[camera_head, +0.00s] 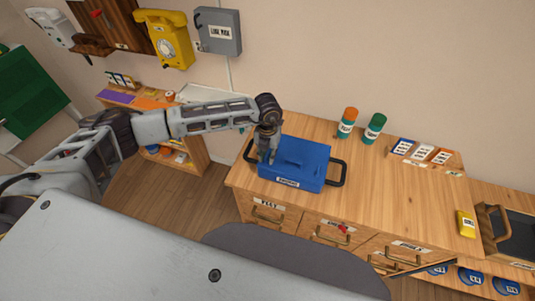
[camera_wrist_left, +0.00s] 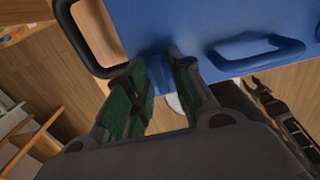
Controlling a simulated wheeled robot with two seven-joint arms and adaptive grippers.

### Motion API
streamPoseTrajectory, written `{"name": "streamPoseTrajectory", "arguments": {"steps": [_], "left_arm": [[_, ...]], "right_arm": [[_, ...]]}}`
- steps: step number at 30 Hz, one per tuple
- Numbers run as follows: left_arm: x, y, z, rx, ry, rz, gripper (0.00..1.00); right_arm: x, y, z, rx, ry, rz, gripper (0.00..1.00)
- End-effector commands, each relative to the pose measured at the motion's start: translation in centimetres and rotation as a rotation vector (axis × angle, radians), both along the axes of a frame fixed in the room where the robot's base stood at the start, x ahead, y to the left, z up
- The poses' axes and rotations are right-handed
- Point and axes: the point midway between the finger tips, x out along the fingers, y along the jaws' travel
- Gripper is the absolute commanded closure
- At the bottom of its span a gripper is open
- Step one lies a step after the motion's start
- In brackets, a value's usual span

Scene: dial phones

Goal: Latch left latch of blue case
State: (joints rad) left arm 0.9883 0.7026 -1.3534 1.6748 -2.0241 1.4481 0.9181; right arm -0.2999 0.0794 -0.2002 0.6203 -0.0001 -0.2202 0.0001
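The blue case (camera_head: 300,160) stands on the wooden counter, with a white label on its front and black loop handles at its sides. Its lid looks closed. My left gripper (camera_head: 267,150) reaches down at the case's left end. In the left wrist view its green-padded fingers (camera_wrist_left: 157,65) are apart, on either side of a small blue part (camera_wrist_left: 160,72) at the case's edge, which looks like the left latch. Whether the fingers touch it, and the latch's exact position, I cannot tell.
Orange-capped (camera_head: 347,122) and green-capped (camera_head: 374,128) bottles stand behind the case. A tray of labelled cards (camera_head: 422,154) and a yellow object (camera_head: 466,223) lie to the right. Drawers (camera_head: 330,230) are below the counter's front edge.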

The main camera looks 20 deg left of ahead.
Motion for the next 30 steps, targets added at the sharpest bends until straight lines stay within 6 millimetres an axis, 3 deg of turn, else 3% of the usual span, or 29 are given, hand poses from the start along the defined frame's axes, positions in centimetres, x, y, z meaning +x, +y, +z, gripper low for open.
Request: {"name": "streamPoseTrajectory", "arguments": {"steps": [1, 4, 17, 30], "left_arm": [[0.0, 0.0, 0.0, 0.0, 0.0, 0.0, 0.87], [0.0, 0.0, 0.0, 0.0, 0.0, 0.0, 1.0], [0.0, 0.0, 0.0, 0.0, 0.0, -0.022, 1.0], [0.1, 0.0, -0.2, 0.001, -0.003, -0.198, 1.0]], "right_arm": [[0.0, 0.0, 0.0, 0.0, 0.0, 0.0, 0.6], [0.0, 0.0, 0.0, 0.0, 0.0, 0.0, 0.6], [0.0, 0.0, -0.3, 0.0, 0.0, 0.0, 0.6], [0.0, 0.0, -2.7, -0.001, 0.0, 0.0, 0.6]]}}
